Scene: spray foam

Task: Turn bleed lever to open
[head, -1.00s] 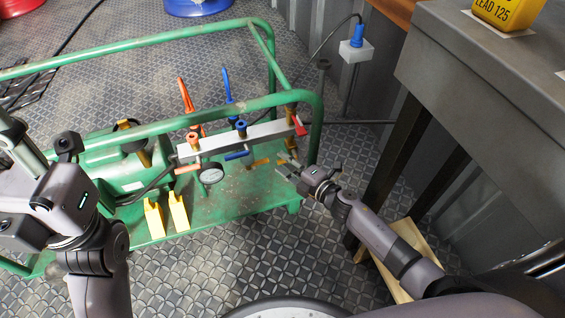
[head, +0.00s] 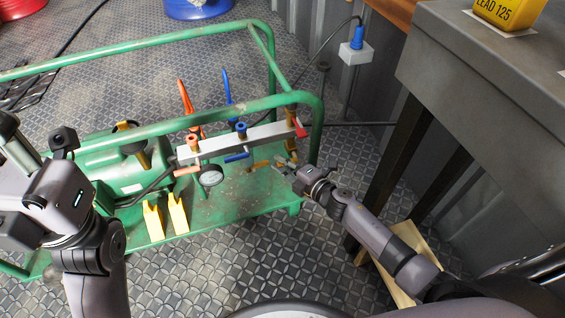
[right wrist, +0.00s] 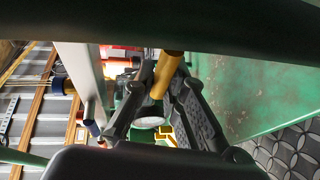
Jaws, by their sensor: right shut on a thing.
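The manifold (head: 262,135) is a grey bar on the green cart, with red and blue valve handles. A yellow lever (head: 259,164) shows below its right half, near brass fittings (head: 291,146) at that end. My right gripper (head: 284,163) reaches in from the right beneath this end. In the right wrist view a yellow rod (right wrist: 166,75) lies between the fingers of my right gripper (right wrist: 160,108), which is shut on it. It appears to be the yellow lever, partly hidden by the fingers. My left arm is at the left edge; its fingertips are not visible.
The green cart frame (head: 318,130) stands close to my right gripper. A round gauge (head: 210,176) hangs under the manifold. Two yellow brackets (head: 177,212) stand on the cart deck. A grey table (head: 490,110) is at the right.

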